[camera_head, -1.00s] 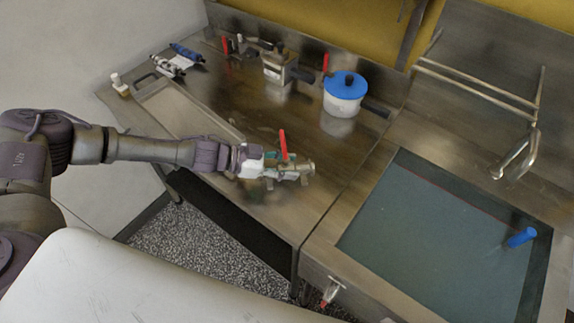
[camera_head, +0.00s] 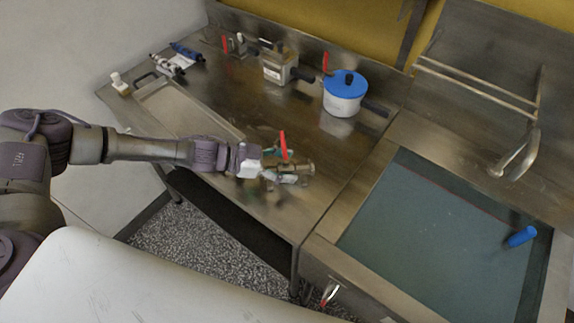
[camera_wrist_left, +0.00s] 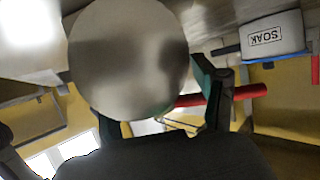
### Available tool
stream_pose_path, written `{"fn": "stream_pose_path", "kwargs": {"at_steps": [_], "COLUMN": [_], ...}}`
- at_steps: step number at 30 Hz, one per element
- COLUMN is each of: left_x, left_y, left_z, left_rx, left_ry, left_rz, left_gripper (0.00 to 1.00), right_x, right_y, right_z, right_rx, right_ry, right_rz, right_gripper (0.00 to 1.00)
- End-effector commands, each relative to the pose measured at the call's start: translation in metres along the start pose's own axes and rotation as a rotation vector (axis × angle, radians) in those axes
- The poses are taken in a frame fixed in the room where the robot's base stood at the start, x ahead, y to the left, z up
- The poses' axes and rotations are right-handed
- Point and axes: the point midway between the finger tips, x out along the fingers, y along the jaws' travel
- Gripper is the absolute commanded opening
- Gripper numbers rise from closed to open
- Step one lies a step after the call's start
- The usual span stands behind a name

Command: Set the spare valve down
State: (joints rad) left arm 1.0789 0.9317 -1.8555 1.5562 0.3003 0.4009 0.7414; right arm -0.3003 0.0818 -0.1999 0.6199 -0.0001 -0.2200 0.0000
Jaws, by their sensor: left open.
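The spare valve (camera_head: 297,168) is a brass-coloured metal body with a red lever. It is at the front part of the steel counter, and its lever points up. My left gripper (camera_head: 271,168) is open, with its fingers at the valve's left end. In the left wrist view, the valve's round metal end (camera_wrist_left: 130,55) fills the space before the fingers, and the red lever shows to its right. Whether the fingers touch the valve is unclear, and its underside is hidden. My right gripper is not in view.
A white pot with a blue lid (camera_head: 345,86) and a metal box (camera_head: 277,68) stand behind. Blue-ended tools (camera_head: 187,52) lie at the back left. A sink basin (camera_head: 430,235) is to the right. The counter's front edge is close to the valve.

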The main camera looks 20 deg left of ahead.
Motion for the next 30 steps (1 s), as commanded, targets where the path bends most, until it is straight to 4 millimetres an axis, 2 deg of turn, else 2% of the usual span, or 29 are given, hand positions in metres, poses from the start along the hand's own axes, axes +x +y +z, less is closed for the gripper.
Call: {"fn": "stream_pose_path", "kwargs": {"at_steps": [12,16,22,30], "left_x": [-0.081,-0.101,-0.117,-0.12], "left_y": [-0.001,-0.001,0.0,0.0], "left_z": [0.034,0.042,0.047,0.047], "left_rx": [-0.002,-0.001,-0.001,-0.001], "left_ry": [-0.003,-0.004,-0.002,-0.002], "left_rz": [-0.005,-0.004,-0.001,-0.001], "left_gripper": [0.7,0.7,0.7,0.7], "right_x": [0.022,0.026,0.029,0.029], "right_y": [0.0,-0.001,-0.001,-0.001], "right_z": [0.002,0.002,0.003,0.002], "right_rx": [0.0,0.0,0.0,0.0], "right_ry": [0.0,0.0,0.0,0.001], "right_rz": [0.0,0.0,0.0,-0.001], "right_gripper": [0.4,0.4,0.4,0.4]}}
